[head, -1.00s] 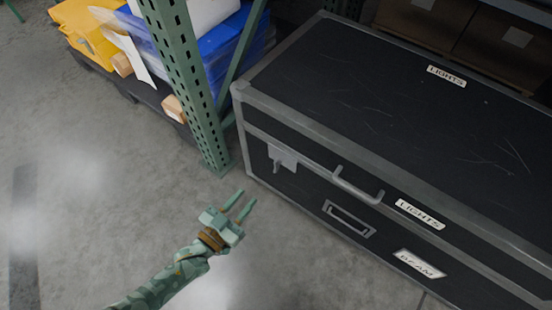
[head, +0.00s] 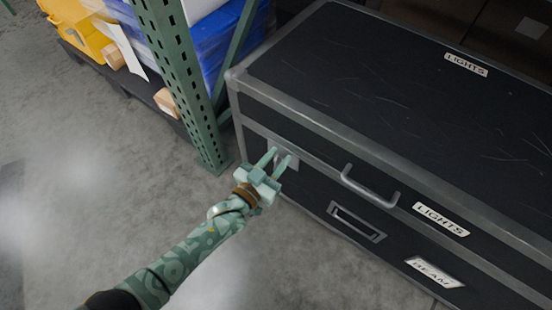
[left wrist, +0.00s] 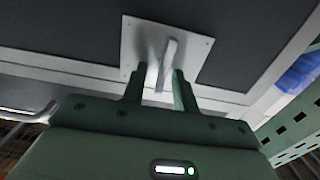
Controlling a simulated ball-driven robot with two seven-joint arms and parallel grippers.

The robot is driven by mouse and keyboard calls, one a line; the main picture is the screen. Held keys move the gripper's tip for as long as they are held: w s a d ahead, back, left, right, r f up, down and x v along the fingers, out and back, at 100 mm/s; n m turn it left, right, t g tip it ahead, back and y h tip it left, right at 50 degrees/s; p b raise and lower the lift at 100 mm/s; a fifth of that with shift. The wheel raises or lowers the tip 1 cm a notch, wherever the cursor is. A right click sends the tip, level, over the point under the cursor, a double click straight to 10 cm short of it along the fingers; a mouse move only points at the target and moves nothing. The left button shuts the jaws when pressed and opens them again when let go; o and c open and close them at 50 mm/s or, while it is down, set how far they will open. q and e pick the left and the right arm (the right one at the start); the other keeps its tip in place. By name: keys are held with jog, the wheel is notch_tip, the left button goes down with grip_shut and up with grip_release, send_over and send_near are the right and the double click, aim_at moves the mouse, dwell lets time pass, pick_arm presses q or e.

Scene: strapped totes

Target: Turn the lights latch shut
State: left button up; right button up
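The black lights case (head: 380,95) with grey metal edges stands at the right, with a LIGHTS label (head: 441,219) on its front. Its latch shows in the left wrist view as a pale square plate (left wrist: 195,45) with a pale lever (left wrist: 168,62). In the head view the plate (head: 292,160) is partly hidden by my left gripper (head: 274,160). In the left wrist view that gripper (left wrist: 158,90) is open, its fingers on either side of the lever's end. A gap shows at the left finger; I cannot tell whether the right finger touches. My right gripper is not in view.
A grey bar handle (head: 369,187) sticks out right of the latch. A recessed handle (head: 356,222) and a BEAM label (head: 434,271) sit lower. A green rack post (head: 183,85) stands close left, with yellow bins (head: 78,32) behind. Floor in front is clear.

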pick_arm(q)
grip_shut()
jog(key=shift+m, duration=0.4)
jog(key=m, duration=0.4)
jog(key=shift+s+d+f+m, duration=0.15)
jog(key=shift+s+d+m, duration=0.1)
jog(key=shift+d+m, duration=0.15)
jog(key=shift+s+d+f+m+b, duration=0.15)
jog(key=shift+f+m, duration=0.1)
jog(key=shift+m, duration=1.8)
jog(key=shift+s+d+f+m+b, duration=0.15)
jog(key=shift+f+m, duration=0.15)
jog(key=shift+m, duration=1.7)
jog(key=shift+s+f+m+b, duration=0.15)
jog(key=shift+f+m, duration=0.1)
jog(key=shift+m, duration=1.8)
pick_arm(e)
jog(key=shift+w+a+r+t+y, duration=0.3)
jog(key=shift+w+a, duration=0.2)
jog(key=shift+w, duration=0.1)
pick_arm(q)
jog(key=shift+w, duration=0.1)
jog(key=shift+f, duration=0.1)
